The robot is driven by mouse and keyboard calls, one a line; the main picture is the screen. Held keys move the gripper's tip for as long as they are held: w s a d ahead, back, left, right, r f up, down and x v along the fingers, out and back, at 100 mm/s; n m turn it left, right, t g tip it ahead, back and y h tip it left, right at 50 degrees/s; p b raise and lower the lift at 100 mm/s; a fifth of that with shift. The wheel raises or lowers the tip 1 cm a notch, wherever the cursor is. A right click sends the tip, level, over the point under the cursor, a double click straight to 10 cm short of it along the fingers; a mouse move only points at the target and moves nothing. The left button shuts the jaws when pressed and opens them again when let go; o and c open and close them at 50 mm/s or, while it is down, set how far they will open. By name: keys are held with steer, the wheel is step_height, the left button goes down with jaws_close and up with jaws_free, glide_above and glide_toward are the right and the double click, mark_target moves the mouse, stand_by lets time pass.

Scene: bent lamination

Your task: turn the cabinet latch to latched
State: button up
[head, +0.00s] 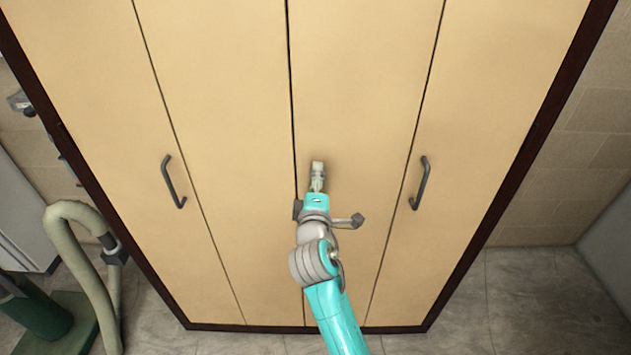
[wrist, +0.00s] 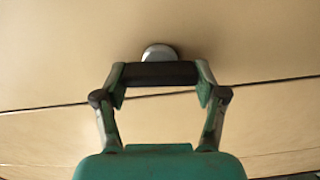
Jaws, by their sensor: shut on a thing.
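The cabinet latch (wrist: 160,74) shows in the wrist view as a dark bar in front of a round silvery base (wrist: 160,51) on the tan door. The bar lies across the picture, roughly along the dark door seam beside it. My gripper (wrist: 159,84) has one finger at each end of the bar and is shut on it. In the head view my gripper (head: 318,168) is up against the cabinet front, just right of the middle seam.
The tall tan cabinet (head: 225,90) has a dark frame and several panels. Dark bar handles stand out at left (head: 173,182) and right (head: 419,183). A pale hose (head: 95,270) and a green machine (head: 40,320) stand at the lower left. The tiled floor (head: 535,300) at right is clear.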

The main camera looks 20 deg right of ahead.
steer(key=shift+f+n, duration=0.1)
steer(key=shift+n, duration=0.5)
steer(key=o, duration=1.1)
steer(key=shift+o, duration=0.2)
steer(key=shift+s, duration=0.1)
steer(key=v, duration=1.2)
